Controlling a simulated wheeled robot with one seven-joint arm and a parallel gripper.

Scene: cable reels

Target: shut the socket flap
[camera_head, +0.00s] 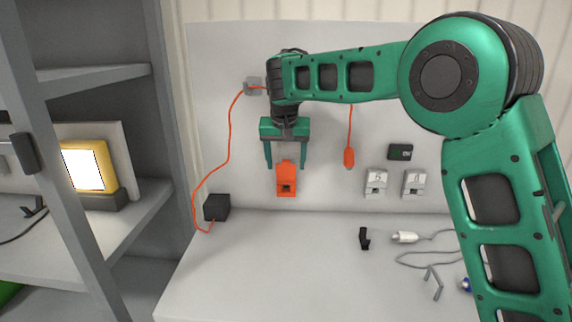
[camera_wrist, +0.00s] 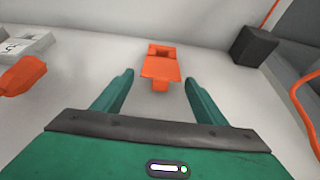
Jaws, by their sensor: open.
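The orange socket (camera_head: 286,187) is on the back panel, with a dark opening in its lower part. Its flap (camera_head: 286,168) is raised above the opening, so it looks open. In the wrist view the socket (camera_wrist: 163,49) is ahead of my gripper, with the flap (camera_wrist: 160,68) on the side nearer to me. My gripper (camera_head: 286,158) points down with its fingers apart, one on each side of the flap's upper end. In the wrist view nothing is held between the fingertips (camera_wrist: 159,77). I cannot tell whether a finger touches the flap.
An orange plug (camera_head: 349,158) hangs on its cable right of the socket. Two pale sockets (camera_head: 376,183) (camera_head: 413,183) are further right. A black box (camera_head: 216,207) with an orange cable stands at left. A black clip (camera_head: 364,238) and a white connector (camera_head: 405,237) lie on the bench.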

